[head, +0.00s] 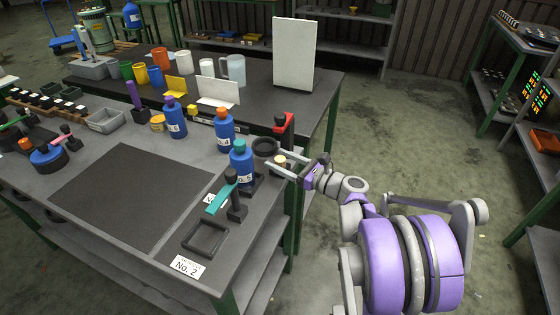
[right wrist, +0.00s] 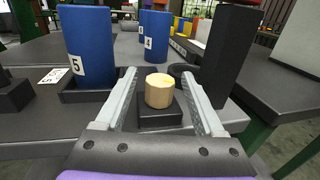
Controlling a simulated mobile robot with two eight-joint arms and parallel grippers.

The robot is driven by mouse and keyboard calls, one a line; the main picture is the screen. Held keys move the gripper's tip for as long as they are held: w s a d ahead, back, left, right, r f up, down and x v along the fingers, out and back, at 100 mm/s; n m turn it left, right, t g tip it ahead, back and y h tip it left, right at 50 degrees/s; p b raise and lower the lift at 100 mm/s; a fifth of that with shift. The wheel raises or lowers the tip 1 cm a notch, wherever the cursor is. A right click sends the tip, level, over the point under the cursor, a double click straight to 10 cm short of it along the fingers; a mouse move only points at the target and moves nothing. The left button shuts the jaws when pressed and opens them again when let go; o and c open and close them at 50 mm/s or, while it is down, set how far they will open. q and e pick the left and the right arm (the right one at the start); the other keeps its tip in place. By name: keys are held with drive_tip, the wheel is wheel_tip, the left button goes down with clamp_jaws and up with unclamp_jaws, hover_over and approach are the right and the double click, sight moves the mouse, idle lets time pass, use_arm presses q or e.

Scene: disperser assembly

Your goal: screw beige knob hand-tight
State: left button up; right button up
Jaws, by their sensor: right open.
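The beige knob (right wrist: 158,90) is a short upright cylinder on a dark square block (right wrist: 160,115). In the head view the knob (head: 280,159) shows at the right edge of the table. My right gripper (right wrist: 158,74) is open, with one finger on each side of the knob and a visible gap on both sides. In the head view this gripper (head: 275,160) reaches in from the right. The knob's underside and any thread are hidden. My left gripper is not in view.
A blue bottle marked 5 (head: 241,162) stands close left of the knob, in a dark holder. A tall dark post with a red top (head: 284,128) and a black ring (head: 265,146) are close behind. The dark mat (head: 130,195) is clear.

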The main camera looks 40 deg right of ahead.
clamp_jaws()
idle(0.4)
drive_tip(key=shift+a+m+h, duration=0.1)
drive_tip(key=shift+m+h, duration=0.2)
drive_tip(key=shift+h, duration=0.1)
drive_tip(key=m+h, duration=0.1)
drive_tip(key=h, duration=0.1)
drive_tip(key=shift+a+m+t+h, duration=0.1)
drive_tip(key=shift+m+t+h, duration=0.2)
drive_tip(key=shift+m+h, duration=0.1)
drive_tip(key=shift+m+h+p, duration=0.5)
drive_tip(key=shift+m+h, duration=1.2)
drive_tip(key=shift+h, duration=1)
unclamp_jaws()
